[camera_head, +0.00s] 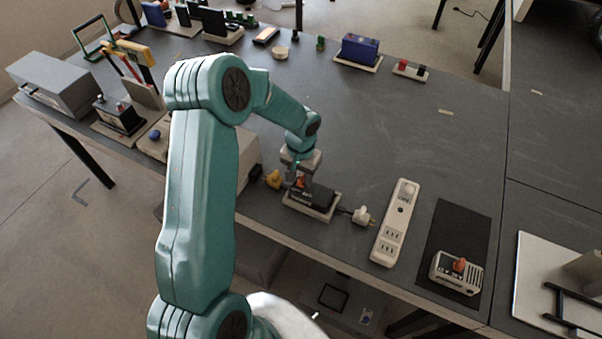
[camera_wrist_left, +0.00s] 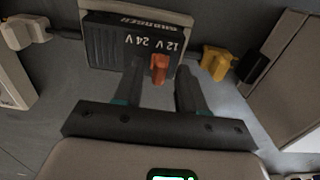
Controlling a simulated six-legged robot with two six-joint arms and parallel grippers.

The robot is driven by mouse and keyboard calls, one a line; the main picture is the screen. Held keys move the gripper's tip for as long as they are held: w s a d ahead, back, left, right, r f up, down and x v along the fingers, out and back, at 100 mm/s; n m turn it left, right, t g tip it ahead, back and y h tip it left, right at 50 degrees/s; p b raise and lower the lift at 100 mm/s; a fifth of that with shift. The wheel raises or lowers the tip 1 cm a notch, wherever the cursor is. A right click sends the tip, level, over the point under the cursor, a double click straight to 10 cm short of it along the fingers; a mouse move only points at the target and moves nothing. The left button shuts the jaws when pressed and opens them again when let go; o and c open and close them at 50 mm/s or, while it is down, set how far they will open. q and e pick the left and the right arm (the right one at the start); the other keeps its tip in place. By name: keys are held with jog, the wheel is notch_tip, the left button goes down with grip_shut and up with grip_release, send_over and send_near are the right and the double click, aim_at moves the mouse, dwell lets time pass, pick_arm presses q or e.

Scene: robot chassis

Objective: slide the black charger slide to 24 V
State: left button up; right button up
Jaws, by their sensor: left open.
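The black charger (camera_wrist_left: 105,42) lies on a pale base near the table's front edge; it also shows in the head view (camera_head: 323,198). Its 12 V and 24 V labels appear upside down in the wrist view, 12 V on the right. The orange slide knob (camera_wrist_left: 159,68) stands out from the charger, below the labels and roughly between them, a little nearer 12 V. My left gripper (camera_wrist_left: 160,80) is open, with one finger on each side of the knob. Whether a finger touches it I cannot tell. My right gripper is not in view.
A yellow plug (camera_head: 273,179) and a black plug lie left of the charger. A white plug (camera_head: 362,216) and a white power strip (camera_head: 396,222) are on its right. A white device with an orange knob (camera_head: 456,271) sits on a black mat.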

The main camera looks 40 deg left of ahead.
aim_at(311, 189)
pick_arm(q)
jog(key=shift+f, duration=0.15)
jog(key=shift+s+d, duration=0.1)
grip_shut()
jog(key=shift+w+d+f+b, duration=0.1)
jog(key=shift+w+d+b, duration=0.15)
jog(key=shift+d+b, duration=0.3)
jog(key=shift+w+d+f+b, duration=0.1)
jog(key=shift+w+d+b, duration=0.1)
jog(key=shift+d+b, duration=0.35)
jog(key=shift+d+r, duration=0.15)
jog(key=shift+d, duration=0.15)
jog(key=shift+r, duration=0.15)
grip_release()
jog(key=shift+a, duration=0.1)
